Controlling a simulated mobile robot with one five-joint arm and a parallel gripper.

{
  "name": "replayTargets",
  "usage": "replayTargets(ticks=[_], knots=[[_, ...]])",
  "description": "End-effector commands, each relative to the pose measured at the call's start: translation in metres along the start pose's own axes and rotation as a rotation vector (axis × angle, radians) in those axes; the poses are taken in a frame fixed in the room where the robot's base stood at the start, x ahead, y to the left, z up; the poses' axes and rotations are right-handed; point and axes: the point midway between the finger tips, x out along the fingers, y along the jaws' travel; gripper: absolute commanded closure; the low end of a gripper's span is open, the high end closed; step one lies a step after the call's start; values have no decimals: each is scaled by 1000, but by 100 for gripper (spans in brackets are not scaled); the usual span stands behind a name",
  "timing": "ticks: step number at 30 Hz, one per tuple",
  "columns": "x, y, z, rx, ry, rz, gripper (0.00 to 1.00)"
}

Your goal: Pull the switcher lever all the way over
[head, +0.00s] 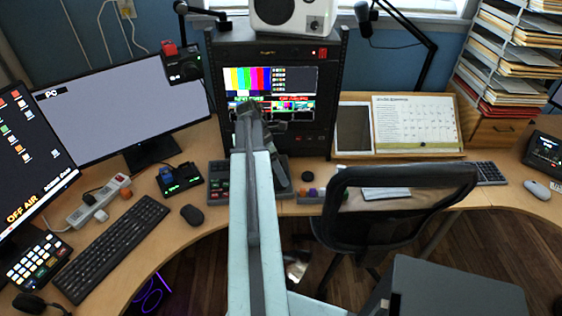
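A dark switcher panel (219,184) with rows of coloured buttons sits on the desk in front of the black equipment rack. My pale arm crosses in front of it and hides its middle and most of its right part. I cannot make out its lever. My gripper (262,118) is dark and small at the far end of the arm. It shows against the lower part of the rack's screen, above the switcher in the picture. I cannot tell whether its fingers are open or whether it touches anything.
The rack (318,140) stands behind the switcher. A small panel with coloured knobs (310,194) lies to its right. A mouse (192,215) and keyboard (112,247) lie to its left. A black chair (398,215) stands at the desk's right front.

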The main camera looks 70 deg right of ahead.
Motion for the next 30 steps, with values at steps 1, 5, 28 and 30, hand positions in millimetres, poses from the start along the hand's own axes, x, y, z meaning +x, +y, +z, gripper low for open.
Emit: replayTargets(ticks=[1, 5, 28, 30], knots=[[5, -16, -4, 0, 0, 1, 61], [12, -36, -9, -1, -1, 3, 61], [-39, -28, -181, 155, 8, 240, 100], [-55, -37, -252, 222, 54, 319, 100]])
